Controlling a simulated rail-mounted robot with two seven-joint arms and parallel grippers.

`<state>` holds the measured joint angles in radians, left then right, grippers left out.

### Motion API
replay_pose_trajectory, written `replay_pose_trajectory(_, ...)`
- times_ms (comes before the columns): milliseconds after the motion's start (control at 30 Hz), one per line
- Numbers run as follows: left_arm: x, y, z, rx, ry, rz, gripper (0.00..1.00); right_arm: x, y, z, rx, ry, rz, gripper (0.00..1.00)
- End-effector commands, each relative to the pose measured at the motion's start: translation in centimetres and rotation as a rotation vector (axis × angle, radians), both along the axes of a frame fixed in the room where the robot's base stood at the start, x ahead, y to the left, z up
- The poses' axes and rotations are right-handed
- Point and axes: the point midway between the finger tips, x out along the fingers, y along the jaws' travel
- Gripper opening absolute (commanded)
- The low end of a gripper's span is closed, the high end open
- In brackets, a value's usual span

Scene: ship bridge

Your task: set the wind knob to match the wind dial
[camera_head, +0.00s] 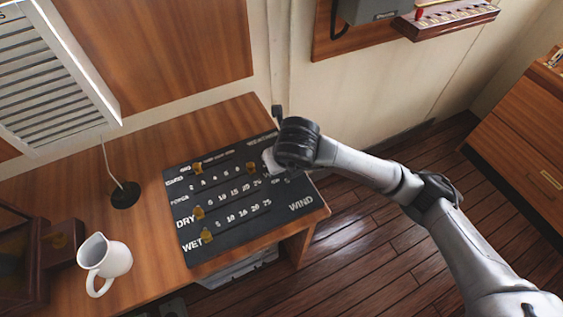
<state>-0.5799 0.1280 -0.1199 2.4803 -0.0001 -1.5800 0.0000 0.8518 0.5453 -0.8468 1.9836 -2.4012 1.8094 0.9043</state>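A dark panel (235,230) lies on the wooden desk, with white lettering reading DRY, WET and WIND and rows of numbers. Brass pieces sit on it: one by DRY (198,213), one by WET (207,236), one at the upper left (197,168) and one near the upper middle (251,168). My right gripper (269,160) is over the panel's upper right part, by the WIND side. Its fingers are mostly hidden by my wrist, so its opening and any grasp cannot be told. The wind knob and wind dial are not clearly visible. My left gripper is out of view.
A white pitcher (105,262) stands on the desk at the left, near a dark wooden box (25,255). A louvered white panel (55,75) hangs at the upper left. The floor at the right is open.

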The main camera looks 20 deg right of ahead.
Motion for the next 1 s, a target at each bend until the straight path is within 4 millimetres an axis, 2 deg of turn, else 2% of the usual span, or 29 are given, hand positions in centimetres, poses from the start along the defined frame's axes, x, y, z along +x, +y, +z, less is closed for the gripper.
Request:
replay_pose_trajectory(433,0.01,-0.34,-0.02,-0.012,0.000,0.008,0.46,-0.01,0.04,0.09,0.001,-0.001,-0.008,0.03)
replay_pose_trajectory(467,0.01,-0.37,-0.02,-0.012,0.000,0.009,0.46,-0.01,0.04,0.09,0.001,-0.001,-0.008,0.28)
replay_pose_trajectory(700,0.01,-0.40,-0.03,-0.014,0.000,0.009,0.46,0.00,0.03,0.05,0.000,-0.001,-0.009,0.51)
replay_pose_trajectory(1000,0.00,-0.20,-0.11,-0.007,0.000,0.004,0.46,-0.07,0.02,0.23,0.000,-0.001,-0.009,0.52)
